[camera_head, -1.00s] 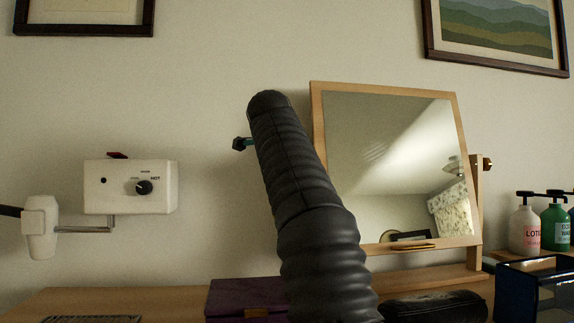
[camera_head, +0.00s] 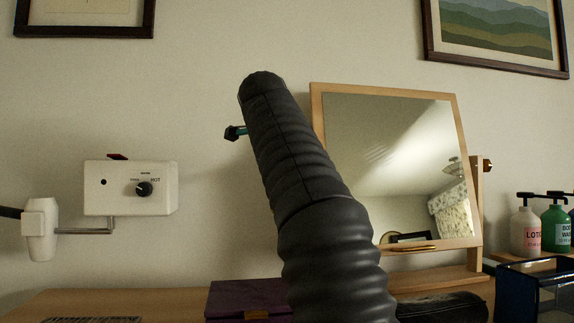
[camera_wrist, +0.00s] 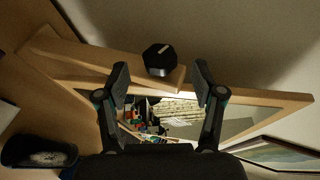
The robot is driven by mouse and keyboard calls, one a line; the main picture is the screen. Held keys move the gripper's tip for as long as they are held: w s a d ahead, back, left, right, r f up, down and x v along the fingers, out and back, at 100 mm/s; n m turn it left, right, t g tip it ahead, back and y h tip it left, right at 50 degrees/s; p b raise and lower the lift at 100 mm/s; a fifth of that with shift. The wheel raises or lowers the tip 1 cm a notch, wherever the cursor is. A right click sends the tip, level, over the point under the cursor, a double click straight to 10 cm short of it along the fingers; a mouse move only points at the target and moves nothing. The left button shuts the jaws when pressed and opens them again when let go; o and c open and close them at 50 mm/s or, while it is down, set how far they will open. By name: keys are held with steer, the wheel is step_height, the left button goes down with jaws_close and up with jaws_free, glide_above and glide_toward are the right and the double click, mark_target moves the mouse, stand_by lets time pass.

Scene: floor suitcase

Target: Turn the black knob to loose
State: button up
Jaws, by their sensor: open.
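A black knob (camera_wrist: 160,62) with a pale line on its face sits on the wooden post of the tilting mirror (camera_wrist: 190,125). In the wrist view it lies between and beyond the fingertips of my gripper (camera_wrist: 161,75), which is open and apart from it. No lettering shows around this knob. In the head view my arm hides this side of the mirror (camera_head: 385,165), and only a small part of my gripper (camera_head: 236,132) shows beside the arm. Another black knob (camera_head: 144,188) is on the white wall box (camera_head: 115,188), beside the word HOT.
A purple box (camera_head: 248,299) and a black pouch (camera_head: 440,308) are on the wooden tabletop below the mirror. A lotion bottle (camera_head: 525,232) and a green bottle (camera_head: 556,229) stand at the right. A white hair dryer (camera_head: 39,230) hangs at the left.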

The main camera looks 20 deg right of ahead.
steer(key=v, duration=0.6)
steer(key=shift+s+a, duration=0.15)
steer(key=shift+s, duration=0.2)
steer(key=shift+r, duration=0.1)
